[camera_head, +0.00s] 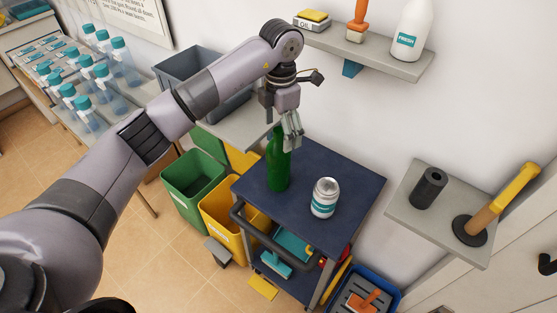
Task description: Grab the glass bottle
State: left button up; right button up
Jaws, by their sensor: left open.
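A green glass bottle (278,167) stands upright on the dark blue top of a cart (340,172), near its left edge. My left gripper (291,137) is above the cart, pointing down at the upper part of the bottle. Its fingers are open and overlap the bottle's neck in the picture. I cannot tell whether they touch it or sit on both sides of it. A white and teal can (324,198) stands on the same cart top, to the right of the bottle. My right gripper is not in view.
A green bin (193,178) and a yellow bin (222,208) stand left of the cart. A wall shelf (385,58) holds a white bottle (410,30). A lower shelf (425,225) holds a black cylinder and a plunger-like tool. The cart top's right part is clear.

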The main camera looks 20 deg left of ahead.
aim_at(279, 147)
pick_arm(q)
notch_tip(279, 147, down, 3)
jog(key=shift+r, duration=0.15)
jog(key=f+p, duration=0.1)
jog(key=f, duration=0.1)
jog(key=f+p, duration=0.1)
jog(key=f, duration=0.1)
jog(key=shift+w+a+p, duration=0.2)
jog(key=shift+p, duration=0.2)
jog(key=shift+f, duration=0.6)
jog(key=shift+c, duration=0.6)
jog(key=c, duration=1)
jog(key=shift+w, duration=0.1)
jog(key=shift+c, duration=0.2)
